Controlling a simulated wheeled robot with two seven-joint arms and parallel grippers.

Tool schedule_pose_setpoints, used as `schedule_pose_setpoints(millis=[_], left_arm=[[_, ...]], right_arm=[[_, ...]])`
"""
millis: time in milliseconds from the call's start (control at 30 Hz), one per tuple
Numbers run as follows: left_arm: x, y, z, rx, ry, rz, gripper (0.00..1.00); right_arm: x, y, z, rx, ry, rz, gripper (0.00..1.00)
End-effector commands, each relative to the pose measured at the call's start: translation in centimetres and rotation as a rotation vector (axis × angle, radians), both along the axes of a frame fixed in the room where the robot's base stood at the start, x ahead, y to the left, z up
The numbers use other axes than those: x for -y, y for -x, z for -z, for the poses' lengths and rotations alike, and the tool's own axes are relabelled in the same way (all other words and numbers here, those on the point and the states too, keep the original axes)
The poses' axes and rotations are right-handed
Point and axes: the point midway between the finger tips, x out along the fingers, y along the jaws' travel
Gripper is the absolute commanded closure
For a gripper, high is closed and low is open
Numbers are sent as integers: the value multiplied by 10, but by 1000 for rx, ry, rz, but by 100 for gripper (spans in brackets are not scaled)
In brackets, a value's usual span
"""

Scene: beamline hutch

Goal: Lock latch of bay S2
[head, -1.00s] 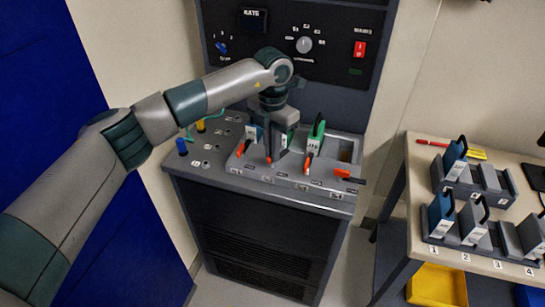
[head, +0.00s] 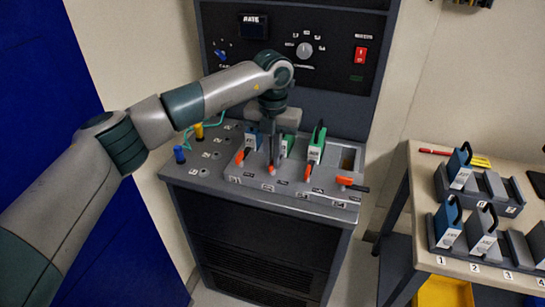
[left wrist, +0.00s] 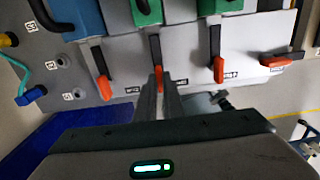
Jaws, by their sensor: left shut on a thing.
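A grey sloped panel (head: 215,178) holds a row of bays, each with an orange-tipped black latch. My left gripper (head: 272,162) points down at the second latch from the left (head: 271,169) and is shut on it. In the left wrist view its fingers (left wrist: 160,95) close around that latch's orange handle (left wrist: 158,76). This latch points toward the panel's front, like the first (left wrist: 103,86) and third (left wrist: 219,69). The fourth latch (left wrist: 275,61) lies sideways. A green module (head: 287,144) sits behind the gripped latch, partly hidden by my gripper. My right gripper is out of view.
A blue module (head: 252,136) and another green module (head: 316,147) stand in neighbouring bays; the rightmost bay (head: 348,158) looks empty. Blue and yellow plugs (head: 180,153) are at left. A side table (head: 425,178) at right carries racks of modules.

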Motion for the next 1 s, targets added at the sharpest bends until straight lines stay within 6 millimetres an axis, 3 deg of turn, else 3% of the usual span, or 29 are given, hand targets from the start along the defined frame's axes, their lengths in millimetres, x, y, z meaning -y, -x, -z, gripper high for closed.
schedule_pose_setpoints(millis=[67, 100, 167, 667, 1000], left_arm=[[0, -1, -2, 4, 1, -1, 100], [0, -1, -2, 4, 1, 0, 88], [0, -1, -2, 4, 1, 0, 73], [0, -1, -8, 3, 0, 1, 73], [0, -1, -54, 5, 2, 0, 73]], right_arm=[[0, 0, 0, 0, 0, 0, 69], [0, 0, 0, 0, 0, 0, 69], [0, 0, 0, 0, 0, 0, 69], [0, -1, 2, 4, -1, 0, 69], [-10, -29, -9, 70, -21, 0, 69]])
